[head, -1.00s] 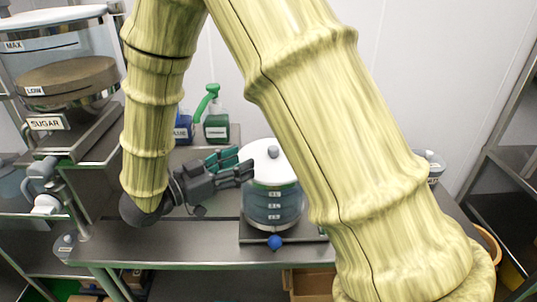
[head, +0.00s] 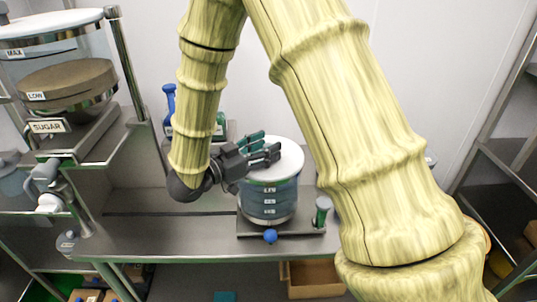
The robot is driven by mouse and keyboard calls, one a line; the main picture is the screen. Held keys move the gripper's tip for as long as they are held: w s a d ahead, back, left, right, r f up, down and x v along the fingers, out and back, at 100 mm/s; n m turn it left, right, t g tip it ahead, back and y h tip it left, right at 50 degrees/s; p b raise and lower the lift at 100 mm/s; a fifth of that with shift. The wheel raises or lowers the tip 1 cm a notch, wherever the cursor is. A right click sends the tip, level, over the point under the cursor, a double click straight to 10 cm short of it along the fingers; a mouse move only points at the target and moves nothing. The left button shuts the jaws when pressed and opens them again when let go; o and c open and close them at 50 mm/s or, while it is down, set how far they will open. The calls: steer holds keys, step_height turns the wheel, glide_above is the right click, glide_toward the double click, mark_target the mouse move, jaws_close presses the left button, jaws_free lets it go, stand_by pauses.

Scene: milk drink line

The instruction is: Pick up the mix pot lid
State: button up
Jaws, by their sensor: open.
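The mix pot lid (head: 291,158) is a white disc lying on the mix pot (head: 270,203), a clear, bluish vessel with several level labels. The pot stands on a dark base with a blue ball knob (head: 270,236) at its front. My gripper (head: 271,152) is open, with its dark grey and green fingers over the left and middle part of the lid. The lid's grey knob is hidden at the fingers. I cannot tell whether the fingers touch it.
A small green-topped container (head: 322,211) stands right of the pot. Blue (head: 169,103) and green (head: 220,123) bottles are behind my arm. The sugar hopper (head: 62,85) is at left. The steel bench (head: 150,232) is clear left of the pot.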

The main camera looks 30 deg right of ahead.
steer(key=shift+w+f, duration=0.1)
steer(key=shift+c, duration=1.2)
jaws_close()
